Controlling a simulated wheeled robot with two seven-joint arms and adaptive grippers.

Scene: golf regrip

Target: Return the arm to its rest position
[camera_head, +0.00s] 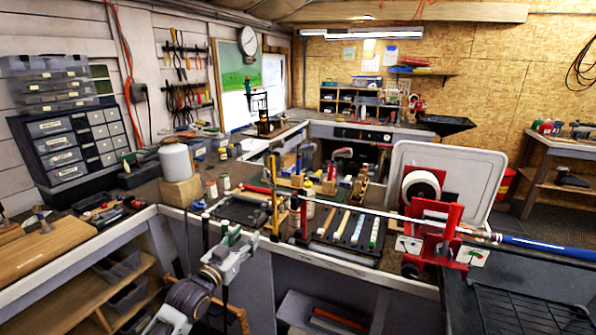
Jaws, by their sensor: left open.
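My left gripper (238,238) is in front of the bench's front edge, left of centre, with its arm coming up from the bottom. Its jaws are open and I see nothing between them. A golf club lies nearly level across the bench, its shaft (330,203) running from the left to the right. Its blue grip (545,247) sticks out at the right, clear of my gripper. The shaft passes through a red vise (434,228) on the bench's right part. My right gripper is not in view.
A dark tray (318,247) with several grips lies on the bench (300,256) behind my gripper. A yellow post (275,215) and a red post (304,220) stand close to its right. Open shelves lie below left.

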